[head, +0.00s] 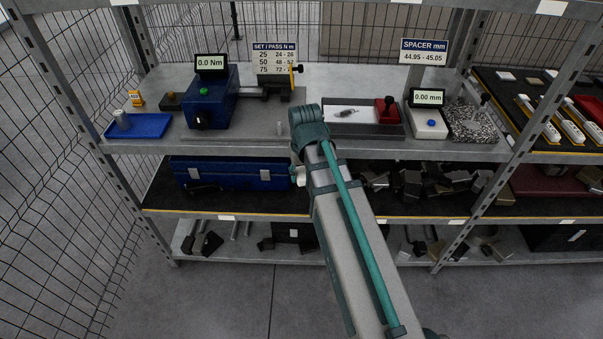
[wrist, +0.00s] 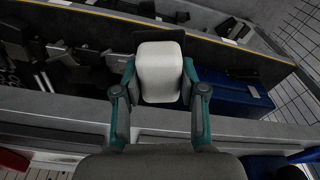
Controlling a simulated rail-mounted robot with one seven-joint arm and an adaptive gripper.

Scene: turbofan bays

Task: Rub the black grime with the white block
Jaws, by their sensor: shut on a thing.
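My gripper (wrist: 160,95) is shut on a white block (wrist: 160,72), with one finger on each side of it. In the head view the white block (head: 299,175) shows left of my arm, in front of the middle shelf by the blue toolbox; the fingers are hidden there. A small dark-grey mark or part (head: 345,112) lies on a white surface in a tray on the top shelf; I cannot tell whether it is the black grime. In the wrist view a dark patch (wrist: 122,65) shows behind the block, and I cannot tell what it is.
The blue toolbox (head: 235,177) stands on the middle shelf, with several dark metal parts (head: 435,183) to its right. A dark tray (head: 365,130) with a red box (head: 387,110), a blue tester (head: 212,98) and a blue tray (head: 138,126) stand on the top shelf. Posts divide the bays.

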